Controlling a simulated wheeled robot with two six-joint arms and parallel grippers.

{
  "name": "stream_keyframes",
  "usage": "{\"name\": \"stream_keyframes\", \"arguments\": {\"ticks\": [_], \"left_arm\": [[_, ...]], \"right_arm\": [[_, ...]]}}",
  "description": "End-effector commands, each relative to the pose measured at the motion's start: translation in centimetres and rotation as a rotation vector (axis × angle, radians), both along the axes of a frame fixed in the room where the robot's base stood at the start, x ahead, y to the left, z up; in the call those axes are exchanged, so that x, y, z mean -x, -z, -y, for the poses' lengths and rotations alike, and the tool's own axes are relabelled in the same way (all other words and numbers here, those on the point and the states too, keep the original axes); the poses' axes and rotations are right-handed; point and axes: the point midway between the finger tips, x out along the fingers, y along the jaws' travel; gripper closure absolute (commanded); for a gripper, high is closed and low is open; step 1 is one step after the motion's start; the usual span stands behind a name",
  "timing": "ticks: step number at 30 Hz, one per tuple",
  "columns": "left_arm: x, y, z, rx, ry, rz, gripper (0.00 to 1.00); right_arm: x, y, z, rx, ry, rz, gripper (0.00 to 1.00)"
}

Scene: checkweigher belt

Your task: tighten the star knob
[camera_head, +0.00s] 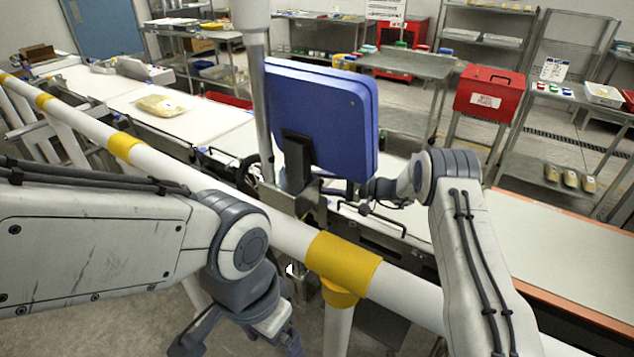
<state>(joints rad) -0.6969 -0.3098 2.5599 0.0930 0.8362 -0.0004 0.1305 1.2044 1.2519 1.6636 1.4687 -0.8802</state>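A blue display panel (320,115) stands on a grey post (256,110) above the belt, with a metal bracket (300,197) below it. I cannot make out the star knob for certain; a dark part (249,168) shows beside the post, partly hidden by it. My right gripper (368,192) reaches in from the right, close to the bracket under the panel's lower right corner. Its fingers are small and partly hidden, so its opening and any contact are unclear. My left gripper (240,343) hangs low at the bottom edge, in front of the rail, its fingertips cut off.
A white guard rail (205,180) with yellow bands crosses diagonally in front of the belt. A bagged product (160,104) lies on the white belt at the left. A red box (488,93) stands behind the belt. The right belt stretch (560,240) is clear.

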Motion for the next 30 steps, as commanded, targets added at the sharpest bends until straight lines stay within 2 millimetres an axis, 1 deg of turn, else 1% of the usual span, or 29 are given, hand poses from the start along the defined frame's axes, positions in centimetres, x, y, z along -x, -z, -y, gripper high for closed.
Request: {"name": "stream_keyframes", "arguments": {"ticks": [2, 10, 19, 20, 21, 22, 30], "left_arm": [[-0.01, 0.08, 0.0, 0.0, 0.0, 0.0, 0.1], [0.01, 0.46, 0.0, 0.0, 0.0, 0.0, 0.1], [0.0, 0.43, 0.0, 0.0, 0.0, 0.0, 0.1], [0.0, 0.43, 0.0, 0.0, 0.0, 0.0, 0.1], [0.01, 0.43, 0.0, 0.0, 0.0, 0.0, 0.1], [0.0, 0.43, 0.0, 0.0, 0.0, 0.0, 0.1], [0.0, 0.43, 0.0, 0.0, 0.0, 0.0, 0.1]], "right_arm": [[0.0, -0.06, 0.0, 0.018, -0.001, -0.013, 1.0], [0.04, 0.0, -0.02, 0.184, -0.002, -0.141, 1.0], [0.04, 0.02, 0.02, 0.198, -0.001, -0.153, 1.0], [0.04, 0.02, 0.02, 0.197, -0.001, -0.152, 0.44], [0.04, 0.02, 0.02, 0.197, -0.001, -0.152, 0.29], [0.04, 0.02, 0.02, 0.197, -0.001, -0.152, 0.19], [0.02, 0.02, 0.01, 0.196, 0.0, -0.152, 0.19]]}}
